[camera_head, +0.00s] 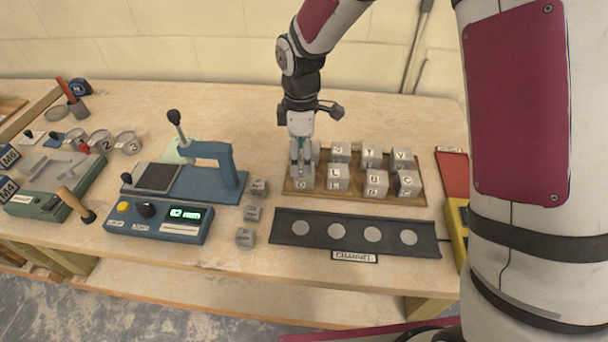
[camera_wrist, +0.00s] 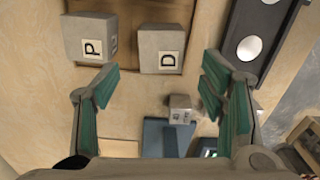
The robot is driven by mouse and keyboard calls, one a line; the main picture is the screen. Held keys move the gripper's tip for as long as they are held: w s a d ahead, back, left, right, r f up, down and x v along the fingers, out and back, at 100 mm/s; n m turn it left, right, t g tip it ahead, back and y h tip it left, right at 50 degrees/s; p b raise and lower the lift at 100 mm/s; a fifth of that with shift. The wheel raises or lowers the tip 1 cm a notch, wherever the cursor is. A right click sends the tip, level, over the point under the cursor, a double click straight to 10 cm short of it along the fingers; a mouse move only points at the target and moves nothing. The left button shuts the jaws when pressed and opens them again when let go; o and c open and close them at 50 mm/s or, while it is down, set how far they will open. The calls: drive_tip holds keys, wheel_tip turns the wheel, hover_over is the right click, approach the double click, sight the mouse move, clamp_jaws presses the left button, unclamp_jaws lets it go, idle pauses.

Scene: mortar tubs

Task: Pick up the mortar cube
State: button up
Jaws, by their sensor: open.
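Grey mortar cubes stand in two rows on a wooden board (camera_head: 421,201) in the head view, each with a letter label. My gripper (camera_head: 301,165) points down over the front-left cube (camera_head: 301,184) of the board and partly hides it. In the wrist view my gripper (camera_wrist: 160,84) is open, with its green-padded fingers wide apart and nothing between them. A cube labelled D (camera_wrist: 161,47) lies ahead of the gap between the fingertips, and a cube labelled P (camera_wrist: 90,38) is left of it. Which cube the task means is not clear.
A dark channel strip (camera_head: 354,246) with several round discs lies in front of the board. Small cubes (camera_head: 245,238) and a blue press with a digital display (camera_head: 157,222) stand to the left. A red plate (camera_head: 452,175) lies to the right.

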drive_tip(key=shift+s+d+f+p, duration=0.1)
drive_tip(key=shift+d+f+p, duration=0.1)
drive_tip(key=shift+f, duration=1.3)
drive_tip(key=shift+d+f+p, duration=0.1)
drive_tip(key=shift+f+p, duration=0.05)
drive_tip(key=shift+f, duration=1.3)
drive_tip(key=shift+c, duration=0.6)
drive_tip(key=c, duration=1.3)
